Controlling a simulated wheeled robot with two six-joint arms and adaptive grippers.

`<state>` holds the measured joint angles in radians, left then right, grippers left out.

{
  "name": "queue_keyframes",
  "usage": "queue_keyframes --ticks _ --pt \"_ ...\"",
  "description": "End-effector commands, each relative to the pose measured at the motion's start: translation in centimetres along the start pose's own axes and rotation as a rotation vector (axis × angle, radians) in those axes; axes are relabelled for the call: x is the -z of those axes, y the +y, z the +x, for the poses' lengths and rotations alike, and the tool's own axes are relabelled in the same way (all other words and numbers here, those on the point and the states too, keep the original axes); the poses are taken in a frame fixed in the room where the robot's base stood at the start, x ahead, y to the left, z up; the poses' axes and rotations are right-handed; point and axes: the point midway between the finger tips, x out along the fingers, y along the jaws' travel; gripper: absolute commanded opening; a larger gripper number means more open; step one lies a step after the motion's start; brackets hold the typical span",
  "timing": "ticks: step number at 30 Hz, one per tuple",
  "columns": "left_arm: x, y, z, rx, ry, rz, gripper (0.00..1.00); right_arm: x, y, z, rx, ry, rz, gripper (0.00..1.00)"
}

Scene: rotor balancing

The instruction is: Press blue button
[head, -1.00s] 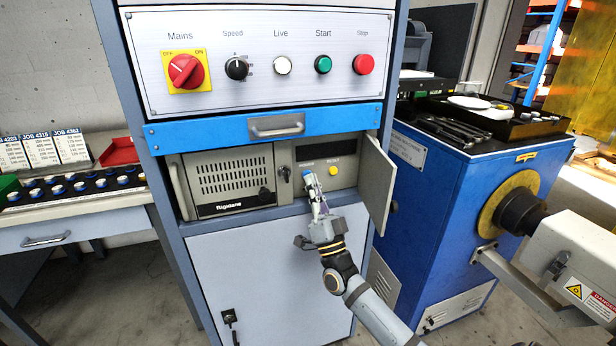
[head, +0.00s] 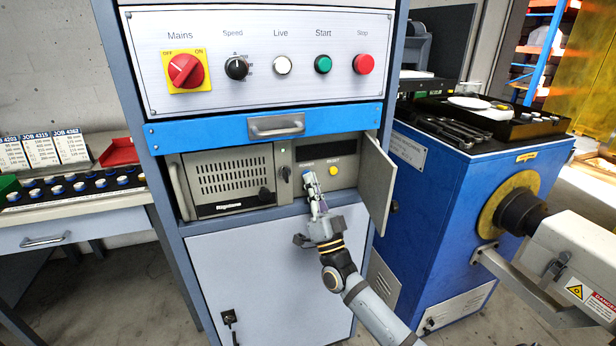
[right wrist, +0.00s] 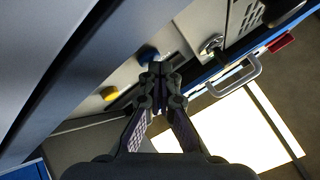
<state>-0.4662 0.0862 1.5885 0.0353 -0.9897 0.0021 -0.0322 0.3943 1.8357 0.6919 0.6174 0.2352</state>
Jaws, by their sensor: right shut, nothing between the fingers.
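The blue button (head: 306,172) is on the panel inside the open compartment of the cabinet, left of the yellow button (head: 333,171). My right gripper (head: 311,183) is in front of it and covers most of it in the head view. In the right wrist view the blue button (right wrist: 148,54) shows just past the shut, empty fingertips (right wrist: 157,72). The fingertips are at or very close to it; I cannot tell whether they touch. My left gripper is not in view.
The compartment door (head: 377,184) stands open right of my gripper. A key switch (right wrist: 211,44) and a vented unit (head: 234,178) are left of the button in the head view. A blue drawer (head: 225,130) with a handle is above. The blue machine (head: 440,215) stands at right.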

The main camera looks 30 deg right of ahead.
Motion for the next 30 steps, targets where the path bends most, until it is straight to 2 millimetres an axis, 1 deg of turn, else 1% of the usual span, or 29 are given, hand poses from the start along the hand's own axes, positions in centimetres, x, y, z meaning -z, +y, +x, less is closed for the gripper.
queue_keyframes --ticks 9,17,20,30 --pt "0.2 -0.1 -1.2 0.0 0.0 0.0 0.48 0.8 -0.8 -0.9 -0.001 -0.002 0.0 0.0" --pt "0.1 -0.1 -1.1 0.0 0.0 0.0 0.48 0.8 -0.8 -1.1 0.0 -0.001 0.0 0.0" --pt "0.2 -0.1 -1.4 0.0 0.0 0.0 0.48 0.9 -0.9 -1.2 -0.001 -0.002 0.0 0.0" --pt "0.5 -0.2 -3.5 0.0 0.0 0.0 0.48 2.7 -2.7 -3.5 -0.001 -0.003 0.0 0.0"
